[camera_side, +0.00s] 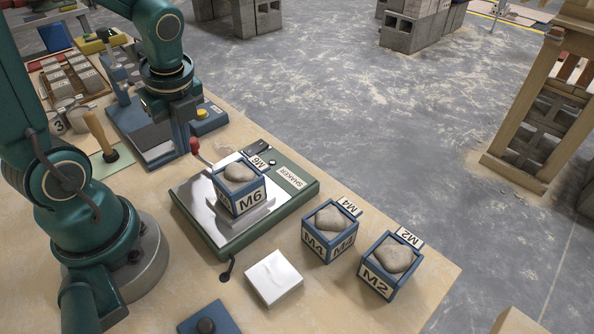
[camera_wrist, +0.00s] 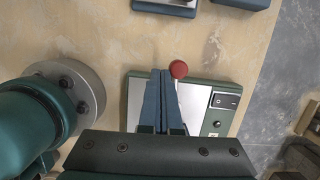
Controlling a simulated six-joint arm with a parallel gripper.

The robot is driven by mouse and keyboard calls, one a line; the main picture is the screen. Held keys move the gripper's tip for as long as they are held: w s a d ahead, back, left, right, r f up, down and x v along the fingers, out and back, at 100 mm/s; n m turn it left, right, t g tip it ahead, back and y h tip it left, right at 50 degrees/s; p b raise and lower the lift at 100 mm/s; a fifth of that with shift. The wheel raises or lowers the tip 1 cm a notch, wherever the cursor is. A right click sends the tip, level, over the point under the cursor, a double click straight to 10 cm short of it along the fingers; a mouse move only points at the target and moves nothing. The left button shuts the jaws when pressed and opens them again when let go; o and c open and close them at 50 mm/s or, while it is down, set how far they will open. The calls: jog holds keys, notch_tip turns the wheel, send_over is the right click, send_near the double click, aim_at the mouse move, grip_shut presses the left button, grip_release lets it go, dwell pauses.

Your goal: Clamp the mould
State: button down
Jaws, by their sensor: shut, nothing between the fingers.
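The mould M6 (camera_side: 239,190) is a blue-framed tub filled with grey mortar, upright on the metal plate of the green shaker (camera_side: 292,190). The clamp lever's red knob (camera_side: 195,146) stands at the mould's back left, with its rod slanting down toward the mould. My gripper (camera_side: 183,150) is shut and empty, pointing down close to the knob. In the wrist view my gripper (camera_wrist: 160,72) has its fingers together, just left of the red knob (camera_wrist: 178,69). The shaker also shows there (camera_wrist: 218,122). The mould is hidden there by my gripper.
Moulds M4 (camera_side: 331,232) and M2 (camera_side: 388,267) stand filled to the right of the shaker.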

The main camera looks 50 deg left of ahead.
aim_at(181, 185)
jog(key=shift+w+a, duration=0.15)
jog(key=shift+w, duration=0.15)
dwell(0.6)
jog(key=s+d, duration=0.1)
jog(key=s, duration=0.1)
jog(key=s+d, duration=0.1)
jog(key=shift+s+r, duration=0.15)
jog(key=shift+s, duration=0.2)
jog(key=s+a+v, duration=0.1)
jog(key=s+v, duration=0.1)
jog(key=v, duration=0.7)
jog(key=shift+r, duration=0.45)
jog(key=shift+w, duration=0.1)
jog(key=w+d+f+n+t+h, duration=0.1)
jog(key=d+n+t, duration=0.4)
jog(key=n, duration=1.2)
jog(key=w+d+h, duration=0.1)
jog(key=w+d, duration=0.1)
jog(key=d, duration=0.1)
jog(key=shift+w+d+f+n+t+h, duration=0.2)
jog(key=shift+f+n+t+h, duration=0.1)
jog(key=shift+f+h, duration=0.1)
